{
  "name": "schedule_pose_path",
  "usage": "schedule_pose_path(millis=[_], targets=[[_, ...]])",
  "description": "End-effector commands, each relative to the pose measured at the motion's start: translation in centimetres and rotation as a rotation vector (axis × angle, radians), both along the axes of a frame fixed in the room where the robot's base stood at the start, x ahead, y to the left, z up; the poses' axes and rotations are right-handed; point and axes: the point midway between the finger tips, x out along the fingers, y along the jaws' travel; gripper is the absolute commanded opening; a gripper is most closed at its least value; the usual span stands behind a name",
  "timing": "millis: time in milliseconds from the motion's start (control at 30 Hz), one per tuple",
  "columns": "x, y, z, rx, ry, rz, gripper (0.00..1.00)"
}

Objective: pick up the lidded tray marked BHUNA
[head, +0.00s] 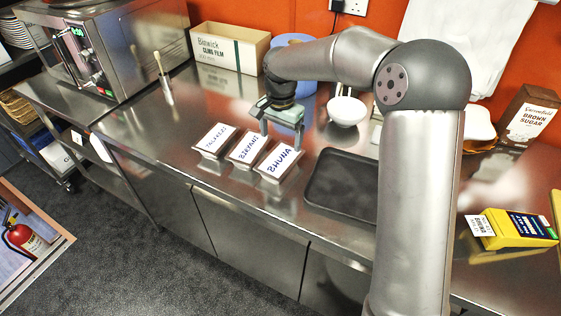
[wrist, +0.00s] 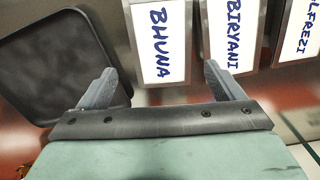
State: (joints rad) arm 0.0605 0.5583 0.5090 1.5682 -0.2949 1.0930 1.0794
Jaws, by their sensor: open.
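The lidded tray marked BHUNA (head: 280,160) has a white lid with dark blue lettering and stands on the steel counter, rightmost of three in the head view. In the wrist view the BHUNA tray (wrist: 159,42) lies beyond my fingertips, at the top, between the two finger lines. My gripper (head: 283,136) is open and empty, above the counter just behind the BHUNA tray. In the wrist view my gripper (wrist: 160,82) has its fingers spread wider than the tray. The tray's far end is cut off in that view.
The BIRYANI tray (head: 249,147) stands close beside it, then another lidded tray (head: 215,139), its label partly legible as "LFREZI". A black baking tray (head: 338,188) lies to the right. A white bowl (head: 346,111) stands behind. The counter's front edge (head: 230,199) is near the trays.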

Motion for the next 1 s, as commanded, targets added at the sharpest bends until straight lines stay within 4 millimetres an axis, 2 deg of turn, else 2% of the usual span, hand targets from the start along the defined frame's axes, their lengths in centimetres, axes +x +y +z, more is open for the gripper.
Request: schedule_pose_path(millis=[100,367,600,733,933,1000], targets=[[0.0,0.0,-1.8,-0.001,0.003,0.001,0.88],[-0.1,0.1,-3.6,0.000,0.002,0.002,0.88],[-0.1,0.2,-7.1,0.000,0.004,0.002,0.88],[-0.1,0.2,-8.0,0.001,-0.001,0.001,0.88],[0.0,0.2,-8.1,0.000,-0.001,0.001,0.88],[0.0,0.2,-8.0,0.000,-0.001,0.001,0.69]])
